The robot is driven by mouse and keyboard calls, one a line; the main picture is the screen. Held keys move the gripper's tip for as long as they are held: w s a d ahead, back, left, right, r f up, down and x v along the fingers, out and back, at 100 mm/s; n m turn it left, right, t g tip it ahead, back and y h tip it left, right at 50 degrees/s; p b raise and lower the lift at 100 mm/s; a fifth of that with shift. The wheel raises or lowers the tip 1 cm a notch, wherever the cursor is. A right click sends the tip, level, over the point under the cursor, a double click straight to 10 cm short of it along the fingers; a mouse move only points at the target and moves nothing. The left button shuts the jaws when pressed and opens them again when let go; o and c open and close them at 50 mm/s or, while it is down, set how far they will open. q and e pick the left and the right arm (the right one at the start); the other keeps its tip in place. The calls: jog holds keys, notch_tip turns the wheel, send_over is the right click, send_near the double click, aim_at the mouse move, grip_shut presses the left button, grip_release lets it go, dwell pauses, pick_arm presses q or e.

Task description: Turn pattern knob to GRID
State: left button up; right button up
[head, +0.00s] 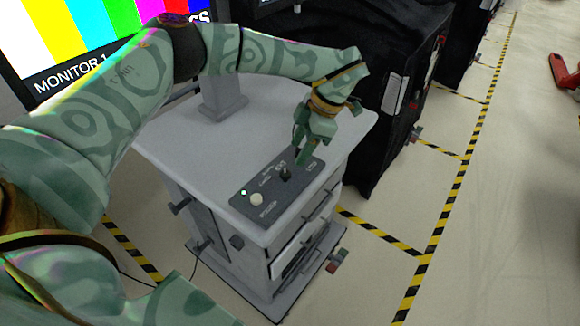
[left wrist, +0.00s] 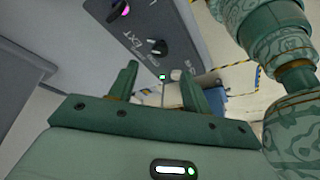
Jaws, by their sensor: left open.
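The control panel (head: 270,208) is a dark grey box on top of the cart, near its front edge. Its black pattern knob (head: 285,174) stands at the middle of the panel; it also shows in the left wrist view (left wrist: 157,47), near a label reading EXT. I cannot read a GRID label or be sure of the pointer's direction. My left gripper (head: 301,158) points down just above and beside the knob. In the left wrist view its two fingers (left wrist: 158,72) are apart, with nothing between them, and the knob lies past the tips. My right gripper is not in view.
A black-covered cart (head: 390,150) stands close on the right.

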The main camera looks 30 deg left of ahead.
aim_at(286, 173)
pick_arm(q)
jog(key=x, duration=0.7)
jog(key=shift+f+b, duration=0.15)
jog(key=shift+b, duration=0.15)
jog(key=c, duration=1)
